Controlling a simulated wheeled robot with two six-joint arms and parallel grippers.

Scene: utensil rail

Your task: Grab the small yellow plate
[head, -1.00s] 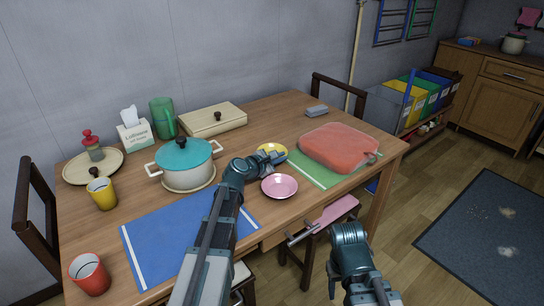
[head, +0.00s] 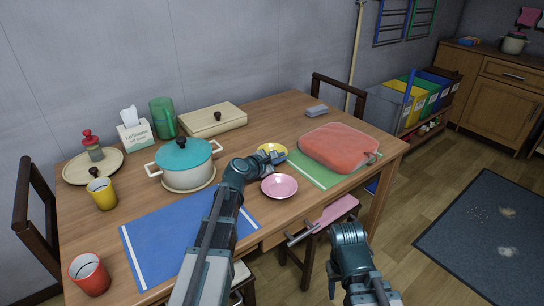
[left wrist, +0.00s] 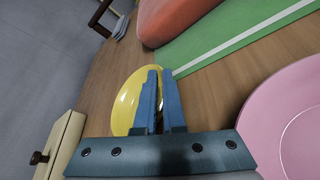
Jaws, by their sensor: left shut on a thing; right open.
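The small yellow plate (head: 273,148) lies on the table behind the pink plate, at the left edge of the green mat. In the left wrist view the yellow plate (left wrist: 128,99) is partly covered by my fingers. My left gripper (head: 280,157) is at the near right rim of the yellow plate. In the left wrist view its fingers (left wrist: 159,88) are close together, shut on the plate's rim. My right gripper (head: 302,235) is open and empty, in front of the table's near edge.
A pink plate (head: 279,187) lies just in front of the left gripper. A red cushion-like item (head: 337,147) sits on the green mat (head: 305,171). A teal-lidded pot (head: 184,160) and a cream box (head: 212,119) stand left. Bare table lies behind the yellow plate.

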